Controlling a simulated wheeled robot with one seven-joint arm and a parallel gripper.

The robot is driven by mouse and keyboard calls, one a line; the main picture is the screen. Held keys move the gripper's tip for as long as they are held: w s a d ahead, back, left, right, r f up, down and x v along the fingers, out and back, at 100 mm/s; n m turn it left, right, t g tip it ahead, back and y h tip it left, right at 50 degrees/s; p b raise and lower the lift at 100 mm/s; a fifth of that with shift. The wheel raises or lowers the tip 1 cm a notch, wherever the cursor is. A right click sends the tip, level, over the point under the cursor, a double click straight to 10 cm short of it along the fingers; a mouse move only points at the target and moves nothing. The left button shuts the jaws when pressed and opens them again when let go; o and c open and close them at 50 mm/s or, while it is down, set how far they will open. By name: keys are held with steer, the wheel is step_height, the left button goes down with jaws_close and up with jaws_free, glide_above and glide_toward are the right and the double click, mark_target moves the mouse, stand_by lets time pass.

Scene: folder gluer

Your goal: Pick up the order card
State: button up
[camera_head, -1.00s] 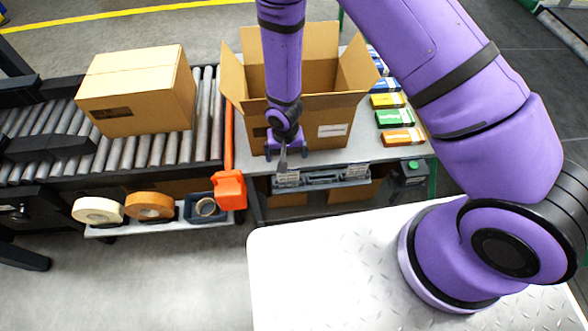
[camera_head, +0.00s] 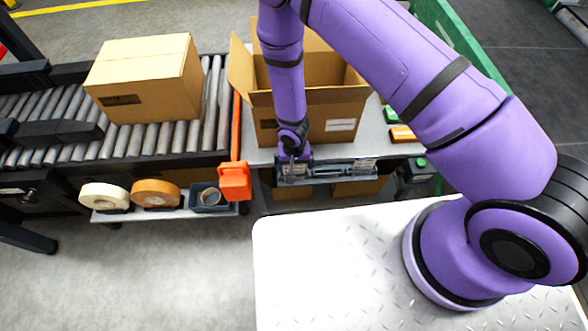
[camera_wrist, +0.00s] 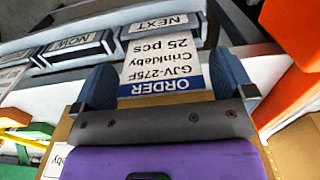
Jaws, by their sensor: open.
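The order card (camera_wrist: 162,66), white with a blue ORDER band and printed "GJV-275F Crinkleby 25 pcs", shows in the wrist view at the holder labelled NEXT (camera_wrist: 157,25). My gripper (camera_wrist: 164,82) is open, with one blue-grey finger on each side of the card. Clear contact with the card does not show. In the head view, my gripper (camera_head: 293,167) is low over the left part of the grey card rack (camera_head: 328,175) on the table's front edge. The card cannot be made out clearly there.
An open carton (camera_head: 340,105) stands right behind my gripper. An orange part (camera_head: 235,182) is close on the left. A holder labelled NOW (camera_wrist: 75,45) is beside NEXT. A closed box (camera_head: 150,85) sits on the roller conveyor, with tape rolls (camera_head: 156,192) on a shelf below.

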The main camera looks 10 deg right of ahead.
steer(key=shift+f, duration=1.1)
steer(key=c, duration=0.8)
steer(key=shift+r, duration=0.2)
